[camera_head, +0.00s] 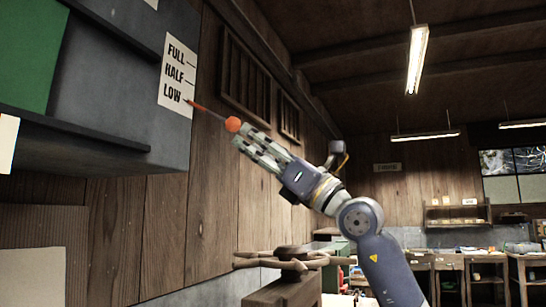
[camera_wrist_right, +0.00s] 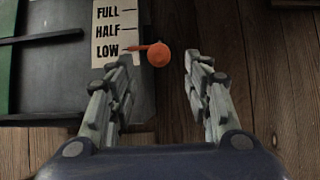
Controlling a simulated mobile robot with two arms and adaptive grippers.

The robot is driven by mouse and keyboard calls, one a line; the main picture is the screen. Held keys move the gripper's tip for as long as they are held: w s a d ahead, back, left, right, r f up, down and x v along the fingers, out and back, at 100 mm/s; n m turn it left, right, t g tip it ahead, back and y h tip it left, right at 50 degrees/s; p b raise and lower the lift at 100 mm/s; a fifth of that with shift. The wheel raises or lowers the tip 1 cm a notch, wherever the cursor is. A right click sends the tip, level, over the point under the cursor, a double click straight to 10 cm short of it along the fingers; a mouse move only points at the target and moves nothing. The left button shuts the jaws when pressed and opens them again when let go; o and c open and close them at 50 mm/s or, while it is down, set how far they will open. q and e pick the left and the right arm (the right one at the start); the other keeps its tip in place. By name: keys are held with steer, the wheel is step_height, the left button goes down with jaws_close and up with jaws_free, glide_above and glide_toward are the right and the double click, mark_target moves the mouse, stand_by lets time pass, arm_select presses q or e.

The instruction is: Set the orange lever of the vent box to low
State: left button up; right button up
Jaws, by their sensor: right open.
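The vent box (camera_head: 110,90) is a grey box on the wooden wall at the upper left. Its white label (camera_head: 177,73) reads FULL, HALF, LOW from top to bottom. The orange lever (camera_head: 232,124) has a round knob on a thin rod, whose pointer is at the LOW mark. In the right wrist view the lever (camera_wrist_right: 158,55) also points at LOW. My right gripper (camera_head: 240,137) is open and empty, with its fingertips close to the knob. In the right wrist view the knob is just beyond and between the fingertips (camera_wrist_right: 157,70). My left gripper is out of view.
A dark wooden piece with a handwheel shape (camera_head: 290,258) stands below my right arm. Wooden shelves and benches (camera_head: 470,265) are at the back right. The wall around the knob is bare planks.

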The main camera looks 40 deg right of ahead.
steer(key=shift+v, duration=2.35)
